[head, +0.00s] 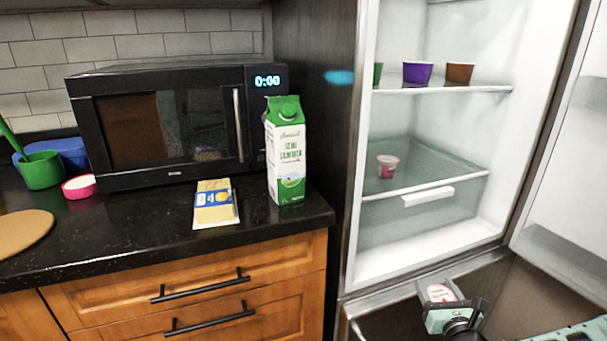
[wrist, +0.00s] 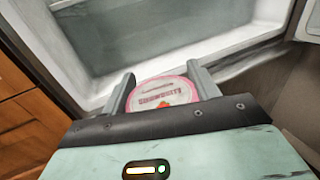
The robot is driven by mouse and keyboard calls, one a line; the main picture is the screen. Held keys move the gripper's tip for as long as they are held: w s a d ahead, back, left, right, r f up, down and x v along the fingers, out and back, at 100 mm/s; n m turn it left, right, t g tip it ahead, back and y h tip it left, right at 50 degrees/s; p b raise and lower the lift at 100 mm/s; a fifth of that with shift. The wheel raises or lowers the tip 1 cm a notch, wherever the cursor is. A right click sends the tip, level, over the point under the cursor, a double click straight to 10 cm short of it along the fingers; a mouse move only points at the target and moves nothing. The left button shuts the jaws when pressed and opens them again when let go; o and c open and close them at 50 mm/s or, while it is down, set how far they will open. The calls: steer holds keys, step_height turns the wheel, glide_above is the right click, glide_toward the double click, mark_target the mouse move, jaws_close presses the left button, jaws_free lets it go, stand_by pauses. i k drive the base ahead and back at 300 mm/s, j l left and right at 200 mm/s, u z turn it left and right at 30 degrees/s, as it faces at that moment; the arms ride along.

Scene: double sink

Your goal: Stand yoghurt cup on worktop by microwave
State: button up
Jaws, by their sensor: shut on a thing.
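The yoghurt cup (wrist: 162,93) has a round white lid with a pink rim and lettering. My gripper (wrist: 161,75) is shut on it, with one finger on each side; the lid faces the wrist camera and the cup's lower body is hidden. In the head view the cup (head: 440,292) and my gripper (head: 447,300) are at the lower right, in front of the open fridge. The black microwave (head: 165,130) stands at the back of the dark worktop (head: 130,225), to the left of the fridge and well away from my gripper.
A pink tub (head: 79,187), green cup (head: 40,171) and round board (head: 20,232) are at left. Worktop between board and butter is clear. The fridge (head: 430,235) holds several cups.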

mark_target(143, 219)
steer(key=k+j+u, duration=0.3)
steer(key=j, duration=0.35)
steer(key=k+j+u, duration=0.15)
steer(key=j, duration=0.2)
